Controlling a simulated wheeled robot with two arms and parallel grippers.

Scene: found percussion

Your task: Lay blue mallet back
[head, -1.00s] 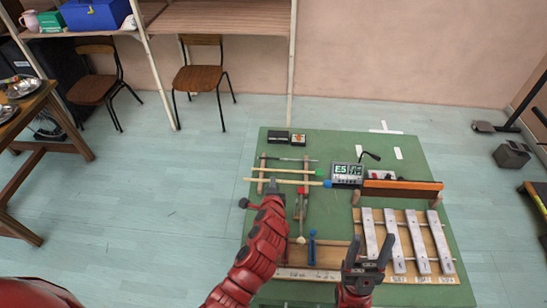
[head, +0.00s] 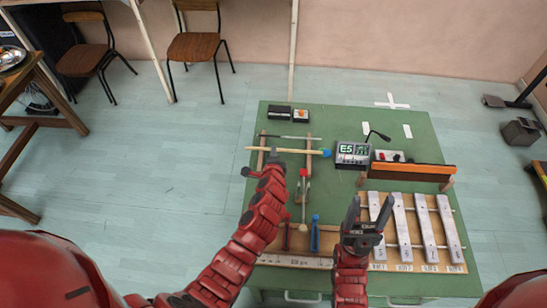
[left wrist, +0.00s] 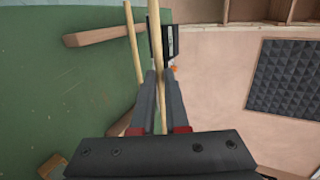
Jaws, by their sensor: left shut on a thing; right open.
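The blue mallet (head: 327,153) has a pale wooden stick and a blue head pointing right in the head view. My left gripper (head: 273,158) is shut on its stick, left of the middle. The stick (left wrist: 159,60) shows between the fingers (left wrist: 159,100) in the left wrist view, with a second pale stick (left wrist: 132,50) beside it. The mallet lies across the view over two wooden rails (head: 308,160); I cannot tell whether it touches them. My right gripper (head: 371,205) is open and empty, near the metal bars.
A thin dark beater (head: 287,136) lies behind the mallet. An E5 display box (head: 352,152) and a long wooden bar (head: 412,170) stand to the right. Metal bars (head: 427,226) lie at front right. Small boxes (head: 279,112) sit at the back of the green table (head: 345,112).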

